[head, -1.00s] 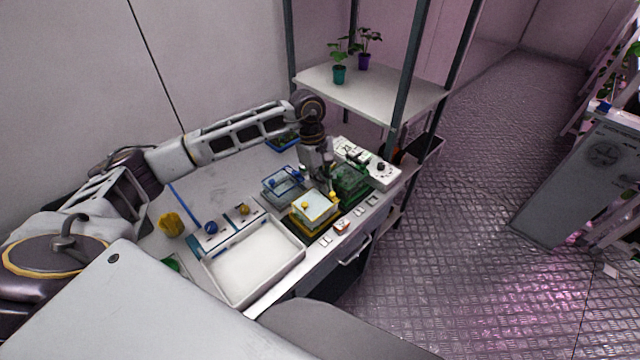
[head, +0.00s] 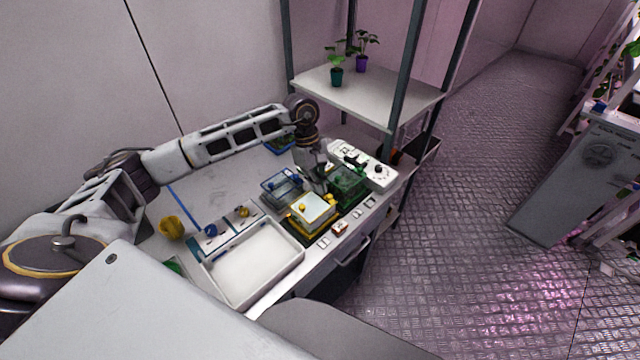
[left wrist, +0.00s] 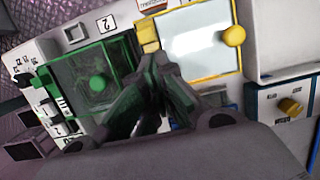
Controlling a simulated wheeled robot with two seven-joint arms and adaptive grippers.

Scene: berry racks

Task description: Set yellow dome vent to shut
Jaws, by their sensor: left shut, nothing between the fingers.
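The yellow dome (head: 313,208) is a box with a yellow frame and a pale top, standing on the bench between a blue-framed clear dome and a green dome. In the left wrist view the yellow dome (left wrist: 198,45) shows a yellow knob (left wrist: 234,36) near its right edge and a yellow piece (left wrist: 147,36) at its left edge. I cannot tell the vent's setting. My left gripper (head: 324,188) is shut and empty, just behind the yellow dome. In the left wrist view its dark fingers (left wrist: 158,75) cover part of the gap between the yellow and green domes. My right gripper is not in view.
The green dome (head: 347,187) is close on the right and the blue dome (head: 282,187) on the left. A white control panel (head: 372,169) lies behind. A white tray (head: 256,262) is in front left. A blue rod (head: 184,205) and a yellow object (head: 171,227) are further left.

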